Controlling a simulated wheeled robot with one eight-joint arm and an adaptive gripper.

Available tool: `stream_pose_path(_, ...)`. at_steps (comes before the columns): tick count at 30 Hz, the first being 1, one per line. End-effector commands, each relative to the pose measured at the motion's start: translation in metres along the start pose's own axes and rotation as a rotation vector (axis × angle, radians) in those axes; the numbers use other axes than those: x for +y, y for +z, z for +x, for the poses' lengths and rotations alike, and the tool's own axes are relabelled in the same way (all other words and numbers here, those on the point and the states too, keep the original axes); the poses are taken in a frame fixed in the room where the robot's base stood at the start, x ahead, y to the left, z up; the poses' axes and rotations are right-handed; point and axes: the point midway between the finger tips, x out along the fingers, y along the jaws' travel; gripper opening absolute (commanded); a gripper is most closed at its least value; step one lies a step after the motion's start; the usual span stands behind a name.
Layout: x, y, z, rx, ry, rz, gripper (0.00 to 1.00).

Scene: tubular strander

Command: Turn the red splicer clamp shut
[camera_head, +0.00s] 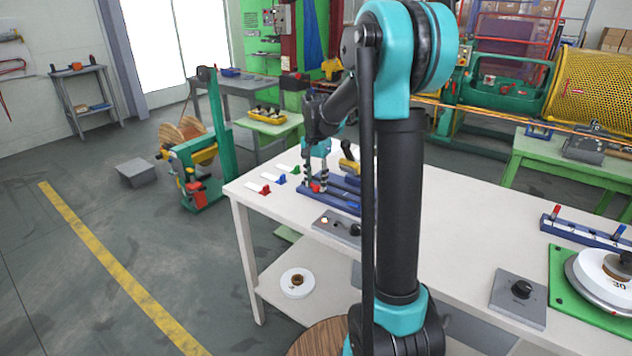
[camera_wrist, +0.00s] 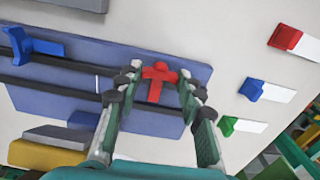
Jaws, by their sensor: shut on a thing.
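The red splicer clamp (camera_wrist: 157,80) is a small red cross-shaped handle on the blue splicer (camera_wrist: 75,92). In the wrist view it sits between the two fingertips of my gripper (camera_wrist: 160,88), which is shut on it. In the head view my gripper (camera_head: 316,178) points down at the splicer, with a bit of red clamp (camera_head: 317,187) showing between its fingers. A blue clamp handle (camera_wrist: 30,44) stands at the splicer's other end.
Red (camera_head: 265,190), blue (camera_head: 281,179) and green (camera_head: 296,169) tagged pieces lie left of the splicer on the white table (camera_head: 430,240). A yellow-handled tool (camera_head: 347,160) is close behind. A grey box with a knob (camera_head: 337,226) lies in front. Another splicer (camera_head: 590,232) is at right.

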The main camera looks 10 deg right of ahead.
Motion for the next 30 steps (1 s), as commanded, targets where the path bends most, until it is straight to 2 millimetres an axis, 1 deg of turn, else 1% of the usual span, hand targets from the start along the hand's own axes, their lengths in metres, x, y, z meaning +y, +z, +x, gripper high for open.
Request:
stream_pose_path(2,0.0,0.0,0.0,0.0,0.0,-0.001,0.09)
stream_pose_path(3,0.0,0.0,0.0,0.0,0.0,0.0,0.4)
stream_pose_path(7,0.0,0.0,0.0,0.0,0.0,0.0,0.56)
stream_pose_path(8,0.0,0.0,0.0,0.0,0.0,0.0,0.59)
stream_pose_path(16,0.0,0.0,-0.001,0.0,0.0,0.001,0.59)
stream_pose_path(20,0.0,0.0,-0.008,0.0,0.0,0.001,0.59)
stream_pose_path(23,0.0,0.0,-0.022,0.0,0.0,0.001,0.59)
stream_pose_path(30,0.0,0.0,-0.071,0.0,0.0,0.001,0.59)
